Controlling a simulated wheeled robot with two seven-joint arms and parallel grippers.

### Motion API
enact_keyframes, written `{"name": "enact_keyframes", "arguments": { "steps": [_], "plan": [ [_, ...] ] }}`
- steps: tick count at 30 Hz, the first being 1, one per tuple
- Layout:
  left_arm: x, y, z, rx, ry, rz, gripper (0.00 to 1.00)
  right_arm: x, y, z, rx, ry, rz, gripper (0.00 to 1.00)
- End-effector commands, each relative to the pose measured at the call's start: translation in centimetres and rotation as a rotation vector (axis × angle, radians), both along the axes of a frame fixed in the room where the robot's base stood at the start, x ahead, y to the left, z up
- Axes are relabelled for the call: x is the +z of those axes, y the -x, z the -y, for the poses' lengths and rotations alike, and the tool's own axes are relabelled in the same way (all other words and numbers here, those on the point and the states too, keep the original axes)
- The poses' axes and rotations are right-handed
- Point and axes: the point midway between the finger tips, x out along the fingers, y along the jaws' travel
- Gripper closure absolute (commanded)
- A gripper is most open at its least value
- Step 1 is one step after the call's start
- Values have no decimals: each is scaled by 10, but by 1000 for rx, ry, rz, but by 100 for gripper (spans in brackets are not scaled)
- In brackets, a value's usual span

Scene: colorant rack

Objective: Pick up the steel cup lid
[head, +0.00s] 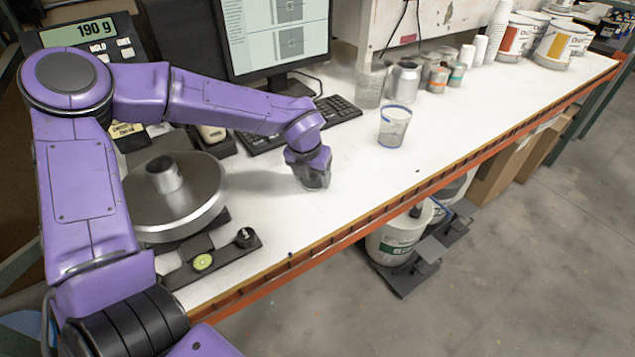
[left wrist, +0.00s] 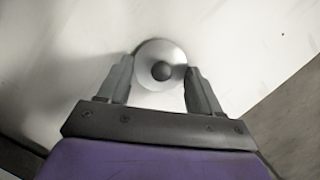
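The steel cup lid (left wrist: 145,80) is a round, shiny disc with a dark knob (left wrist: 162,71) in its middle. In the left wrist view it lies on the white bench top between the fingertips of my left gripper (left wrist: 161,66). The fingers are wide apart, one on each side of the lid, close to its rim; I cannot tell whether they touch it. In the head view my left gripper (head: 314,181) points down at the bench, and the lid is hidden behind it. My right gripper is not in view.
A clear cup with a blue rim (head: 395,125) and a steel can (head: 405,80) stand behind and to the right. A keyboard (head: 335,110) lies behind the gripper. A round steel turntable (head: 175,195) stands at left.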

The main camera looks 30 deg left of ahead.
Motion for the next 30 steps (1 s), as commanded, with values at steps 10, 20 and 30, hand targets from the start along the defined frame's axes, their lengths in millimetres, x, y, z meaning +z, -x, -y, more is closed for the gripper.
{"name": "enact_keyframes", "arguments": {
  "steps": [10, 20, 30],
  "plan": [
    [0, 0, 0, 0, 0, 0, 66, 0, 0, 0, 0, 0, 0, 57],
    [29, -1, 0, 0, 0, 4, 66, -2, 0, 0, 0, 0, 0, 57],
    [99, 46, 66, -6, -4, 3, 66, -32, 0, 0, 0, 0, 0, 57]
  ]
}}
